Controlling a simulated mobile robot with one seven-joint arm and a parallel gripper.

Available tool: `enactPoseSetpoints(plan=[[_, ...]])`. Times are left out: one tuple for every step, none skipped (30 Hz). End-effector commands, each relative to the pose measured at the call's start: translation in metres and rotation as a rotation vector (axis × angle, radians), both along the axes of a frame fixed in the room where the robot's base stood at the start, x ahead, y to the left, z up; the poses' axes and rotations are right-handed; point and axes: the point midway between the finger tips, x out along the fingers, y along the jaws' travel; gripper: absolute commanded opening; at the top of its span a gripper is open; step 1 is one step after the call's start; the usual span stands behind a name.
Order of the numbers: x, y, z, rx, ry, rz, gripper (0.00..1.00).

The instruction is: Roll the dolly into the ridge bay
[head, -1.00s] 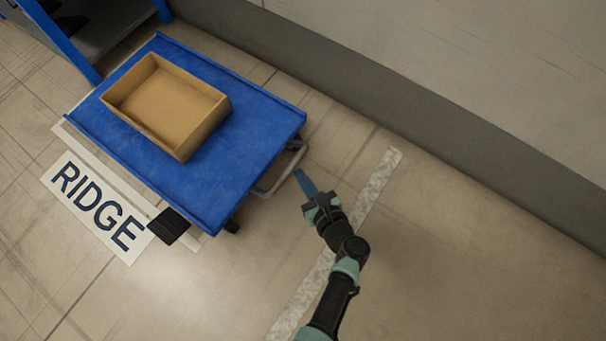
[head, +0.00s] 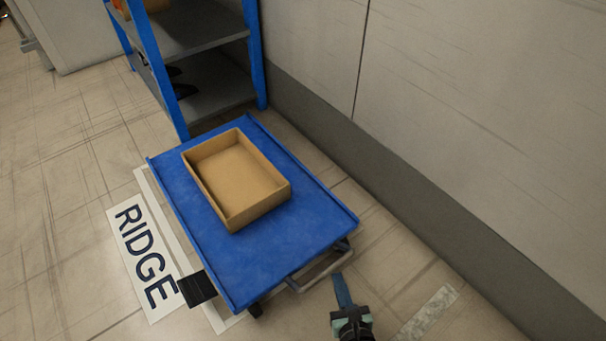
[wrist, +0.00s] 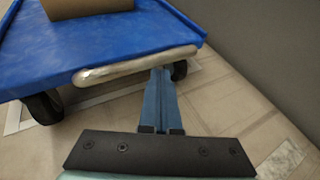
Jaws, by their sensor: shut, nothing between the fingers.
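The blue dolly (head: 290,242) carries an open, empty cardboard box (head: 238,180). It stands over a white-outlined floor area beside the RIDGE label (head: 144,258). My gripper (head: 342,290) is shut and empty, just to the right of the handle in the head view. In the wrist view its blue fingers (wrist: 162,92) point toward the dolly, near the handle; I cannot tell if they touch it.
A blue-framed shelf (head: 200,42) stands beyond the dolly's far end. A grey wall (head: 450,130) runs along the right side. A black pedal-like piece (head: 197,288) sticks out at the dolly's near left corner. The floor at left is open.

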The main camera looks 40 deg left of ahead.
Motion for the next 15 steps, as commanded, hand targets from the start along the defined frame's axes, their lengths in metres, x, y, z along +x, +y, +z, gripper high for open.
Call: enactPoseSetpoints(plan=[[0.001, 0.004, 0.001, 0.001, -0.002, 0.004, 0.0], [0.001, 0.005, 0.001, 0.001, -0.002, 0.004, 0.0], [0.001, 0.006, 0.001, 0.0, -0.001, 0.004, 0.0], [0.002, 0.007, 0.001, 0.0, -0.002, 0.005, 0.0], [0.002, 0.008, 0.001, 0.0, -0.001, 0.006, 0.0], [0.002, 0.01, 0.001, 0.001, -0.002, 0.006, 0.0], [0.003, 0.011, 0.001, 0.001, -0.002, 0.007, 0.0], [0.003, 0.012, 0.001, 0.0, -0.003, 0.007, 0.0], [0.004, 0.013, 0.001, 0.0, -0.003, 0.007, 0.0], [0.004, 0.014, 0.001, 0.0, -0.003, 0.006, 0.0], [0.004, 0.015, 0.001, 0.0, -0.003, 0.006, 0.0], [0.005, 0.016, 0.001, 0.0, -0.003, 0.005, 0.0], [0.005, 0.017, 0.001, 0.0, -0.003, 0.005, 0.0], [0.006, 0.018, 0.001, 0.0, -0.003, 0.005, 0.0], [0.006, 0.019, 0.001, 0.0, -0.003, 0.005, 0.0]])
